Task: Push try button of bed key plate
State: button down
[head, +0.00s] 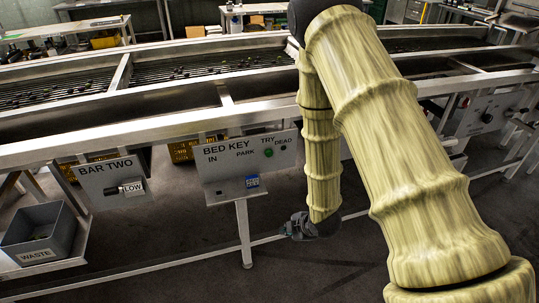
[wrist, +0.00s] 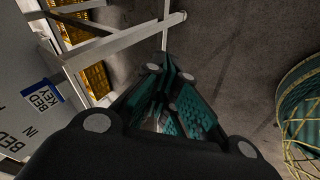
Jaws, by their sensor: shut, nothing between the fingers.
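The bed key plate (head: 222,181) is a pale panel on the front of the machine in the head view. A green button (head: 268,152) sits below the word TRY at its upper right. The plate also shows tilted at the left edge of the wrist view (wrist: 18,110), with its blue BED KEY tag (wrist: 42,97); the green button is out of that view. My gripper (head: 288,229) is below and to the right of the plate, apart from it. In the wrist view its teal-padded fingers (wrist: 168,72) are together and empty.
The BAR TWO plate (head: 105,190) with a LOW tag hangs left of the bed key plate. A grey waste bin (head: 40,232) stands at lower left. A metal leg (head: 244,235) and a low rail are near my gripper. A round wire-bound basket (wrist: 300,110) shows at wrist-view right.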

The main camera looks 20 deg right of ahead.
jog(key=w+r+n+t+y, duration=0.1)
jog(key=w+r+n+t, duration=0.1)
jog(key=w+r+n, duration=0.7)
notch_tip(320, 180, up, 4)
jog(key=shift+w+a+r+y, duration=0.1)
jog(key=shift+w+a+y, duration=0.15)
jog(key=shift+w, duration=0.9)
jog(key=w+p, duration=0.1)
jog(key=w, duration=0.7)
jog(key=shift+w, duration=0.4)
jog(key=shift+w+a, duration=0.15)
jog(key=shift+w, duration=0.85)
dwell(1.0)
jog(key=shift+s, duration=1)
jog(key=shift+s+b, duration=0.45)
jog(key=shift+s, duration=2.05)
